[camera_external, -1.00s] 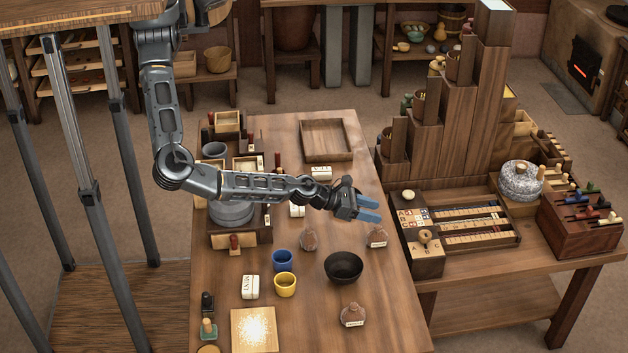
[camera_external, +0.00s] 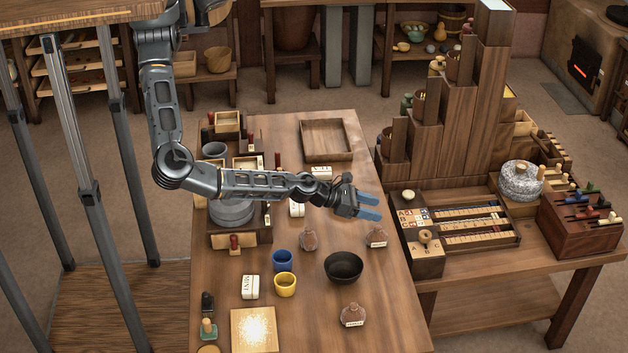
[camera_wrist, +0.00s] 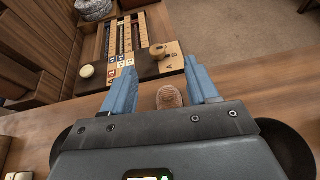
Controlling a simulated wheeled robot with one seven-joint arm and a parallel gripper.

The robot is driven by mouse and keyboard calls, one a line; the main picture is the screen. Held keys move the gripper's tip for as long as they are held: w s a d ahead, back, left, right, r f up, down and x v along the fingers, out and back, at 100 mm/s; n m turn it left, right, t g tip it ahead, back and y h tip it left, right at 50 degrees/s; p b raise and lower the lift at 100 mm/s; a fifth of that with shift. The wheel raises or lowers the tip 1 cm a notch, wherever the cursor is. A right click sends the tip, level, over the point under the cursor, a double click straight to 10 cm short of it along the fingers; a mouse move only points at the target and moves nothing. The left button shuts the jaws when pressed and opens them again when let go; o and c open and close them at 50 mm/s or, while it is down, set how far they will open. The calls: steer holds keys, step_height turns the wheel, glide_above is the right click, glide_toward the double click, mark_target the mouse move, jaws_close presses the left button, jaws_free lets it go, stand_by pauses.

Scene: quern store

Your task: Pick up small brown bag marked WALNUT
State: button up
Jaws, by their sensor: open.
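Three small brown bags with pale labels stand on the long wooden table: one at the right edge (camera_external: 377,238), one left of it (camera_external: 308,240), and one nearer the front (camera_external: 352,316). The labels are too small to read for certain, so I cannot tell which says WALNUT. My gripper (camera_external: 375,207) is open and empty, above the table near its right edge, just above and behind the right-edge bag in the picture. In the wrist view, a brown bag (camera_wrist: 169,97) shows between and below the blue fingers (camera_wrist: 158,80), apart from them; its lower part is hidden.
A black bowl (camera_external: 344,267), blue cup (camera_external: 283,260), yellow cup (camera_external: 285,284) and white MINT packet (camera_external: 250,287) stand on the table. An empty wooden tray (camera_external: 326,154) lies at the back. A side table holds a game board (camera_external: 470,224) close to the right.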

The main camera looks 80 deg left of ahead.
steer(key=o, duration=0.4)
steer(key=shift+c, duration=0.2)
